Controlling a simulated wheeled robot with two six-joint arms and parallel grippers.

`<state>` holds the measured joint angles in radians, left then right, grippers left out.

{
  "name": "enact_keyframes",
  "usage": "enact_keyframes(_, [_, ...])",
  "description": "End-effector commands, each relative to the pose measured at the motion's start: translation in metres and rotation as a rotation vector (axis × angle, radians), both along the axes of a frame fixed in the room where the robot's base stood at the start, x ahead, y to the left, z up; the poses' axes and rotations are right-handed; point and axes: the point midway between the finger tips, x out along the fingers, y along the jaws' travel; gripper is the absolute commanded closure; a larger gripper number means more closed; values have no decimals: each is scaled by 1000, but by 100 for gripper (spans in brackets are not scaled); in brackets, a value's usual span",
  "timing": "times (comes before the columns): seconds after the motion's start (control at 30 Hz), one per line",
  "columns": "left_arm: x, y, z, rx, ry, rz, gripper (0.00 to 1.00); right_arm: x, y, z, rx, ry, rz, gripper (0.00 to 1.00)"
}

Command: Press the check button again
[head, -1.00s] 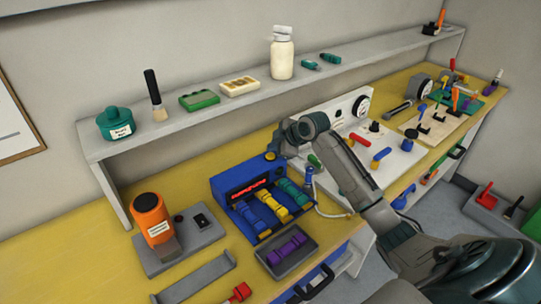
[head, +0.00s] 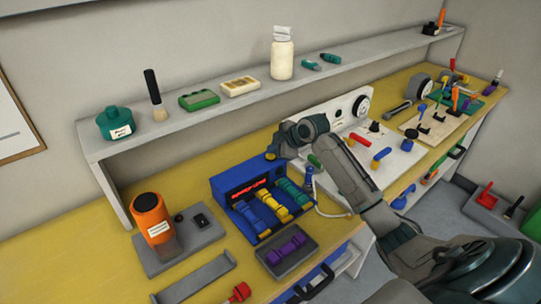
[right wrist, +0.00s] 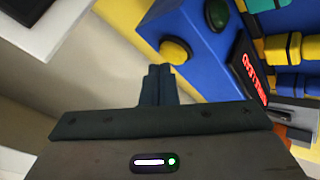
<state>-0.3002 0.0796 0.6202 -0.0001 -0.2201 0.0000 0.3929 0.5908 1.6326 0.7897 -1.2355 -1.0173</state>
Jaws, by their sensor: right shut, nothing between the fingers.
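The blue box (head: 226,183) stands on the yellow bench with a lit red display (head: 248,189) on its front. Its round yellow button (right wrist: 176,50) sits on the blue top in the right wrist view, with a dark green dome (right wrist: 217,14) beside it. In the head view the button (head: 270,156) is a small yellow spot at the box's back right. My right gripper (right wrist: 158,70) is shut and empty, its tips close beside the button. Whether they touch it I cannot tell. In the head view it (head: 273,153) is over that corner. My left gripper is out of view.
Blue, yellow and teal pieces (head: 272,204) sit in the box's front slots. A grey tray (head: 270,268) with a purple piece lies in front. An orange bottle (head: 150,215) stands at left. A white panel (head: 400,160) with levers is at right, behind my right arm.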

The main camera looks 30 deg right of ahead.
Motion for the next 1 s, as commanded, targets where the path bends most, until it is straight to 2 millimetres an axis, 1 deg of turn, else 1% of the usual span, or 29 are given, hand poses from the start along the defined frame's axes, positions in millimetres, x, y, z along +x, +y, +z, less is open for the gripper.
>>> enact_keyframes(0.43, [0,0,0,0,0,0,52,0,0,-2,0,0,0,100])
enact_keyframes(1.0, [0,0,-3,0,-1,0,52,0,0,-9,1,0,-1,100])
